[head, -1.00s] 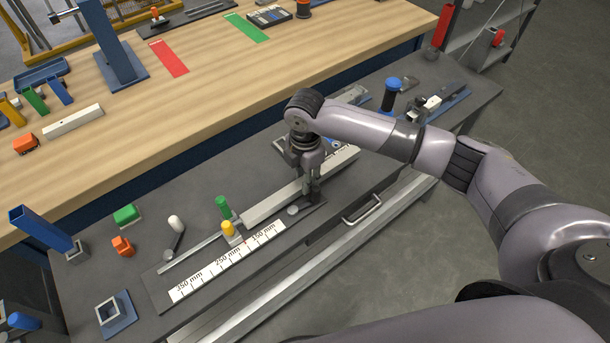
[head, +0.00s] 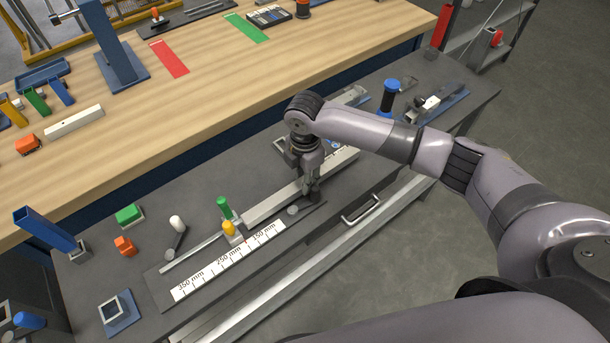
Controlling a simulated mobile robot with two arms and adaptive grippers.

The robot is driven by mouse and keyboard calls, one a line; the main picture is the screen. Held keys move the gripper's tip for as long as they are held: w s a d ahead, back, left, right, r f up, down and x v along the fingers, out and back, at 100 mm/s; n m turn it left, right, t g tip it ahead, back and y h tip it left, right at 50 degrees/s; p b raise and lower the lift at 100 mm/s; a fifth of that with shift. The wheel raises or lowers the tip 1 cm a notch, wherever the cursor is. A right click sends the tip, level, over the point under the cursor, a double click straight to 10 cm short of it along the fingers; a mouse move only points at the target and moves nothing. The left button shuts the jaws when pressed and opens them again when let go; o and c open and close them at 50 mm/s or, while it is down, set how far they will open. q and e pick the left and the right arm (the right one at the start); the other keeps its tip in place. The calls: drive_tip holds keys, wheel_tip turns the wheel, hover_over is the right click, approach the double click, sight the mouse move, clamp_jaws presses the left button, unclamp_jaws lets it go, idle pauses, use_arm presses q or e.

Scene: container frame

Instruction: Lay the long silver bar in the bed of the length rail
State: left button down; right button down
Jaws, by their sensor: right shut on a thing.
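The long silver bar (head: 270,207) lies along the length rail, which has a white millimetre scale (head: 228,261) on its dark base (head: 160,289). My right gripper (head: 311,194) points down and is shut on the bar, hiding part of it. The bar's left end is close to the stop with a yellow knob (head: 229,227) and a green knob (head: 223,206). The bar looks in line with the rail and at or just above its bed; I cannot tell whether it touches. My left gripper is not in view.
A round grey disc (head: 293,210) is just in front of the bar. A blue-topped post (head: 389,94) stands to the right. A green block (head: 130,215), an orange block (head: 124,246) and a square socket (head: 116,307) are on the left. A drawer handle (head: 361,209) sticks out in front.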

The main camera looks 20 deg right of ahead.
drive_tip(key=shift+f+b, duration=0.4)
drive_tip(key=shift+f, duration=0.6)
idle(0.8)
drive_tip(key=c, duration=1.2)
unclamp_jaws()
drive_tip(key=shift+c, duration=0.2)
drive_tip(key=o, duration=0.5)
wheel_tip(320, 180, up, 7)
drive_tip(key=p, duration=0.7)
drive_tip(key=shift+p, duration=0.35)
